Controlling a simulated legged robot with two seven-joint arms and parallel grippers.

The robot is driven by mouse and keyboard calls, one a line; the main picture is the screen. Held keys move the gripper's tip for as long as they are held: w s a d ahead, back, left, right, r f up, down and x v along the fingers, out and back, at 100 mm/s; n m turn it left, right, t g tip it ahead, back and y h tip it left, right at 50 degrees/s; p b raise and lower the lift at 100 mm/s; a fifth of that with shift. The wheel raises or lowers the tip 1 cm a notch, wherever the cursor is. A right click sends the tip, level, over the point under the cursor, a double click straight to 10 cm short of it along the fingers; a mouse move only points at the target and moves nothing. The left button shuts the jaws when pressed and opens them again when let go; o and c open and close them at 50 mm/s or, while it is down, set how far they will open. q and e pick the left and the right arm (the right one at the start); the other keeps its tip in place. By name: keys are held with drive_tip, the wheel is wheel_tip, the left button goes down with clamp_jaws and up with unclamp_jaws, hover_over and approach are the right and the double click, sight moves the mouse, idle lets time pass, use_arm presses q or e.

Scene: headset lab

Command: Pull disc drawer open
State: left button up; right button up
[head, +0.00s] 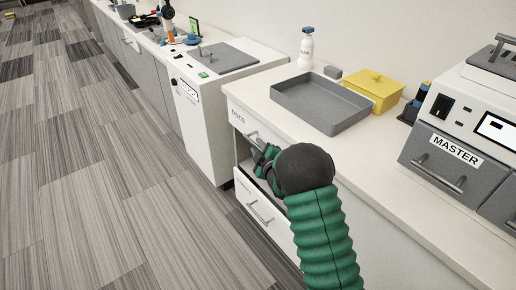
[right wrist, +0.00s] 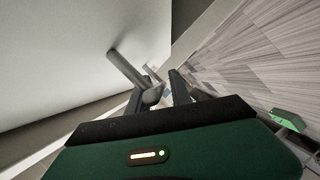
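The disc drawer (head: 239,119) has a white front under the counter, with lettering on its upper left that seems to read DISCS. I cannot tell whether it stands out at all. Its grey bar handle (head: 251,136) is partly hidden by my right gripper (head: 264,157), which is at the drawer front. In the right wrist view the handle (right wrist: 127,67) runs down to the fingers of my right gripper (right wrist: 165,88). The fingers stand apart, with a gap between their tips; the bar's lower end is close to the left finger. My left gripper is not in view.
A lower drawer with its own handle (head: 260,212) is below, under a dark gap. On the counter are a grey tray (head: 320,103), a yellow box (head: 373,92) and a white bottle (head: 306,49). A MASTER unit (head: 455,149) stands at right. The floor at left is clear.

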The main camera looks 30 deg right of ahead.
clamp_jaws()
drive_tip(key=shift+s+f, duration=0.1)
drive_tip(key=shift+f, duration=0.05)
idle(1.0)
